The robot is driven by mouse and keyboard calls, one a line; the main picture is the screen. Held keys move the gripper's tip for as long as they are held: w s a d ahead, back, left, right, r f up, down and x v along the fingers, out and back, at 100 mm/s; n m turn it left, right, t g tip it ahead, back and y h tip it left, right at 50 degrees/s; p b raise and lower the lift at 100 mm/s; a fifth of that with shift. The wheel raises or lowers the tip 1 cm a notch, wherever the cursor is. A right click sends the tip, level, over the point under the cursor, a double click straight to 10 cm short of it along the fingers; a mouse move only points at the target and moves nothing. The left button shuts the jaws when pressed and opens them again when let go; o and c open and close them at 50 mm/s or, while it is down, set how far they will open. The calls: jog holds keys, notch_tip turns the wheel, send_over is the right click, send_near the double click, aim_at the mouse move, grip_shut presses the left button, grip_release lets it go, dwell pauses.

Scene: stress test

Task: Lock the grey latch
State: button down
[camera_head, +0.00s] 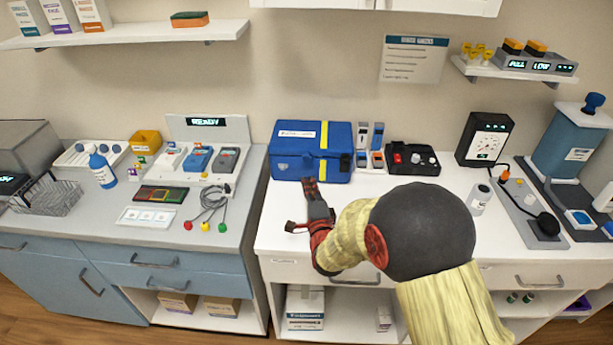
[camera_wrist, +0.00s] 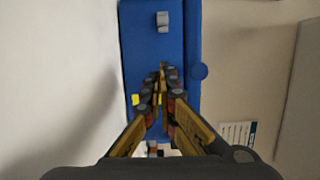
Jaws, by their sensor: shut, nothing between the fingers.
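The blue case (camera_head: 298,142) stands closed on the white counter. It also fills the middle of the wrist view (camera_wrist: 139,38), with its long side running up the picture. The grey latch (camera_wrist: 163,21) is a small grey piece on the blue face, near the top of the wrist view. Whether it is locked is too small to tell. My gripper (camera_head: 309,181) is at the front of the case in the head view. In the wrist view its fingertips (camera_wrist: 161,73) are together and empty, below the latch and apart from it in the picture. The fingers hide part of the case.
A yellow strap (camera_head: 324,137) runs down the case. A black box with a red switch (camera_head: 411,158) and small upright devices (camera_head: 369,144) stand right of it. A gap separates the left counter (camera_head: 215,230) from the white counter (camera_head: 440,178). The white counter's front left is clear.

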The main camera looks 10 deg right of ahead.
jog(key=s, duration=0.2)
jog(key=s+p, duration=0.1)
jog(key=s, duration=0.2)
jog(key=shift+s+a, duration=0.2)
jog(key=shift+s, duration=0.1)
jog(key=shift+r, duration=0.1)
jog(key=shift+w+r+n, duration=0.2)
jog(key=shift+r+n, duration=0.1)
jog(key=shift+r, duration=0.05)
jog(key=s+r+n+g+y+p, duration=0.1)
jog(key=s+r+n+g+p, duration=0.1)
jog(key=s+r+n+g, duration=0.65)
jog(key=s+r+n+g+p, duration=0.1)
jog(key=s+n, duration=0.4)
jog(key=s, duration=0.7)
jog(key=s+r+n+g, duration=0.3)
jog(key=s+r, duration=0.3)
jog(key=s, duration=0.7)
jog(key=shift+d+n+p, duration=0.3)
jog(key=shift+n+p, duration=0.05)
jog(key=shift+n, duration=0.5)
jog(key=shift+r, duration=0.1)
